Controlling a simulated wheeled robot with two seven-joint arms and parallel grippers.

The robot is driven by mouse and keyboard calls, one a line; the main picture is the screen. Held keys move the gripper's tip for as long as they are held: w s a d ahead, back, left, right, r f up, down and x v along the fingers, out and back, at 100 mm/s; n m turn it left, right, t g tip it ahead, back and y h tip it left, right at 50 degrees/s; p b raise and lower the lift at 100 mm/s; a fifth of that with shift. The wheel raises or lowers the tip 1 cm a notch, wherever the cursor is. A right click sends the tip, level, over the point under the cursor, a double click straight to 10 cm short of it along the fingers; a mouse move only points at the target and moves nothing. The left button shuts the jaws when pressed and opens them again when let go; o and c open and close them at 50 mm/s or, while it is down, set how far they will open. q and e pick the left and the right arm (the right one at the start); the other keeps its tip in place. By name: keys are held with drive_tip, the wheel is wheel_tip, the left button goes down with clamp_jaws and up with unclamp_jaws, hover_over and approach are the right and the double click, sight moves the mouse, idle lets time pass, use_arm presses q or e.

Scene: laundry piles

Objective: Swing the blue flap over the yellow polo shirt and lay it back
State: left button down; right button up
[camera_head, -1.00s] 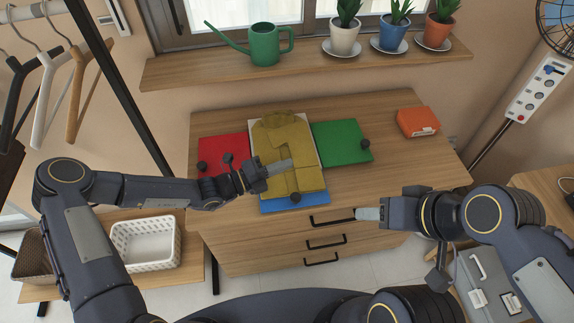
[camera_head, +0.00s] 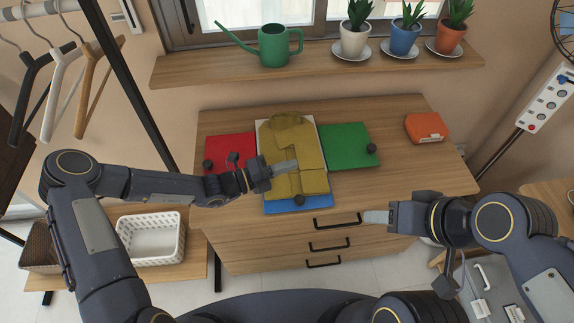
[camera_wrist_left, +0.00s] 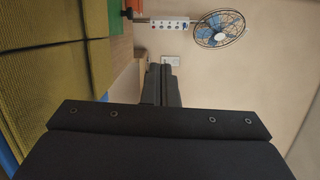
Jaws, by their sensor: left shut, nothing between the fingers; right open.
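The yellow polo shirt (camera_head: 283,138) lies on the pale centre of a folding board, its sides folded inward. The blue flap (camera_head: 318,206) lies flat at the board's near end, with a black knob (camera_head: 299,200) on it; the shirt's lower part covers some of it. My left gripper (camera_head: 296,165) is shut and empty, over the middle of the shirt. In the left wrist view the shirt (camera_wrist_left: 45,75) is at the left, and the shut fingers (camera_wrist_left: 160,75) point past it. My right gripper (camera_head: 366,216) is open and empty, in front of the dresser.
The red flap (camera_head: 232,148) lies open on the left and the green flap (camera_head: 345,140) on the right. An orange folded item (camera_head: 426,127) lies at the dresser top's (camera_head: 400,165) right. Bare top surrounds it. A watering can (camera_head: 273,47) and plants stand on the shelf behind.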

use_arm(q)
drive_tip(key=shift+a, duration=0.1)
idle(0.6)
drive_tip(key=shift+s+a+f, duration=0.1)
drive_tip(key=shift+a, duration=0.3)
drive_tip(key=b+v, duration=0.1)
drive_tip(key=v, duration=0.6)
